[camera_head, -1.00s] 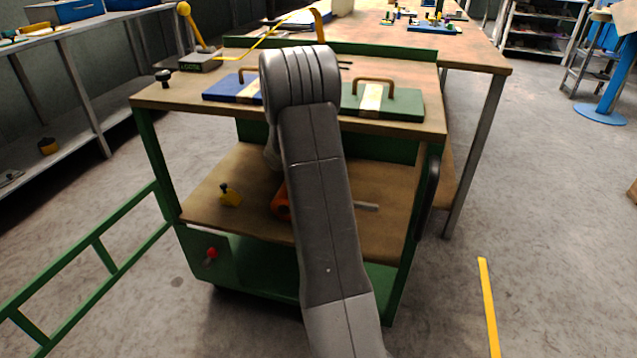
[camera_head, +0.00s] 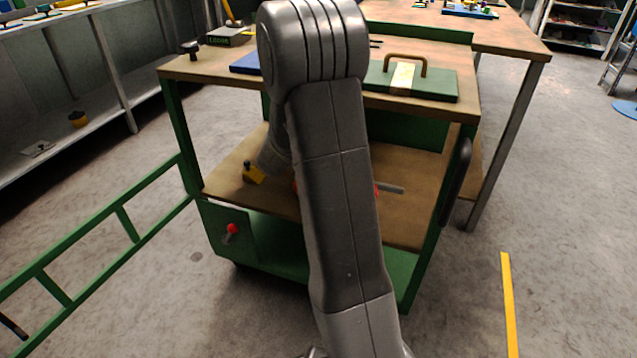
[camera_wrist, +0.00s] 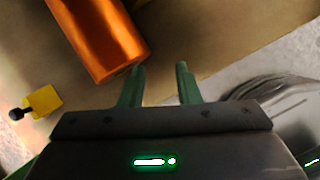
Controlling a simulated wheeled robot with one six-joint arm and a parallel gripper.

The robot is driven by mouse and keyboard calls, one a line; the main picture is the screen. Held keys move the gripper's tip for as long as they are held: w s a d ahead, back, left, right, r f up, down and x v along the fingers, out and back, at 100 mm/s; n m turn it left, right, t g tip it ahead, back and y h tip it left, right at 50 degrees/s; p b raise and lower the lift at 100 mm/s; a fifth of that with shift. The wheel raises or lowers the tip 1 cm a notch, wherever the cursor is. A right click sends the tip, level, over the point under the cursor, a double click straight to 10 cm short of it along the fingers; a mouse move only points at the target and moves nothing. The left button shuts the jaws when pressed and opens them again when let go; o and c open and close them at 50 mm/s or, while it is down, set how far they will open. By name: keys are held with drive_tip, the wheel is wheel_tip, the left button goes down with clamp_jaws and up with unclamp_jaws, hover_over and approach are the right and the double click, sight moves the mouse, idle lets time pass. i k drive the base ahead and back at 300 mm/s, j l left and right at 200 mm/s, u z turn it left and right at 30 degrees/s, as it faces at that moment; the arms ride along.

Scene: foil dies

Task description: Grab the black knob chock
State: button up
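A small yellow chock with a black knob (camera_head: 253,174) sits on the lower wooden shelf of the green cart, just left of my arm in the head view. In the wrist view the yellow chock (camera_wrist: 43,100) is at the left, its black knob pointing left. My gripper (camera_wrist: 159,68) shows two green fingers apart with nothing between them. The chock is well to the left of the fingers, not touching them. In the head view my arm hides the gripper.
An orange cylinder (camera_wrist: 100,40) lies between the chock and my fingers in the wrist view. The cart's wooden top (camera_head: 218,66) is above the shelf. A red-knobbed lever (camera_head: 232,229) is on the cart's front. A green ladder-like frame (camera_head: 95,240) extends left.

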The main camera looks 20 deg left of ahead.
sight(251, 174)
drive_tip(key=u, duration=1.3)
drive_tip(key=i+j+z, duration=0.15)
drive_tip(key=i+z, duration=0.2)
drive_tip(key=i+j+z, duration=0.35)
drive_tip(key=i, duration=0.15)
